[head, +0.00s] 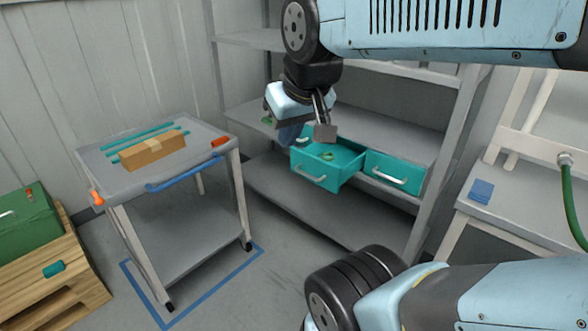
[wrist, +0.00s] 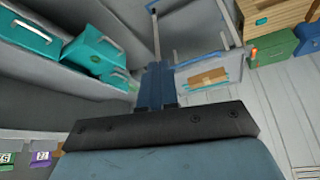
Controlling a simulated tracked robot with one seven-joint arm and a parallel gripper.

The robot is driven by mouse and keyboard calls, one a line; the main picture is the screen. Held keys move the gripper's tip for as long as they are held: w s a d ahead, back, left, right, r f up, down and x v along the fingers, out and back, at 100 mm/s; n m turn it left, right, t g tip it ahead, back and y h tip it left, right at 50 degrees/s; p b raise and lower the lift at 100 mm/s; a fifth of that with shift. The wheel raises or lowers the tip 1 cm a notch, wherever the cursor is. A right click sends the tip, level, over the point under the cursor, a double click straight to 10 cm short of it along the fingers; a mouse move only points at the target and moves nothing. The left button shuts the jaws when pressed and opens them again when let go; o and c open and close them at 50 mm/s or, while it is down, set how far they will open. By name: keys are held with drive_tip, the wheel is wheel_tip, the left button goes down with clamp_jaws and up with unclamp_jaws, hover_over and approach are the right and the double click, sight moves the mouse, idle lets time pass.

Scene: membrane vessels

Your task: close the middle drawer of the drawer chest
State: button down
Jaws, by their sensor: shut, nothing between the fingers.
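The teal drawer chest sits on the grey shelf rack. One teal drawer (head: 316,173) is pulled out, its front with a pale handle standing forward and its inside visible. A closed teal drawer (head: 394,178) is to its right. My gripper (head: 324,132) is shut and empty, above and near the back of the open drawer in the head view, and hides part of the chest's left side. In the wrist view the shut fingers (wrist: 156,85) point away, with the open drawer (wrist: 98,52) and the closed one (wrist: 30,35) to their left.
A small green ring (head: 327,155) shows at the open drawer. A grey cart (head: 190,135) with a box (head: 152,150) and teal rods stands to the left. A table with a blue block (head: 481,190) is at right.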

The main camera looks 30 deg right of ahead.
drive_tip(key=w+d+f+n+g+h, duration=0.1)
drive_tip(key=w+d+f+n, duration=0.25)
drive_tip(key=w+n, duration=0.2)
drive_tip(key=w+d+f+n+g+h, duration=0.25)
drive_tip(key=w+f+n, duration=0.2)
drive_tip(key=w, duration=0.25)
drive_tip(key=n, duration=1.2)
approach(307, 174)
drive_tip(key=s+a+r, duration=0.3)
drive_tip(key=a, duration=0.2)
drive_tip(key=shift+g, duration=0.45)
drive_tip(key=shift+w+d+f, duration=0.35)
drive_tip(key=shift+d+f, duration=0.7)
drive_tip(key=shift+f, duration=0.6)
drive_tip(key=shift+w+d+f, duration=0.3)
drive_tip(key=shift+d+f, duration=0.75)
drive_tip(key=shift+f, duration=0.6)
drive_tip(key=shift+w+d+f, duration=0.35)
drive_tip(key=shift+d+f, duration=0.7)
drive_tip(key=shift+f, duration=0.65)
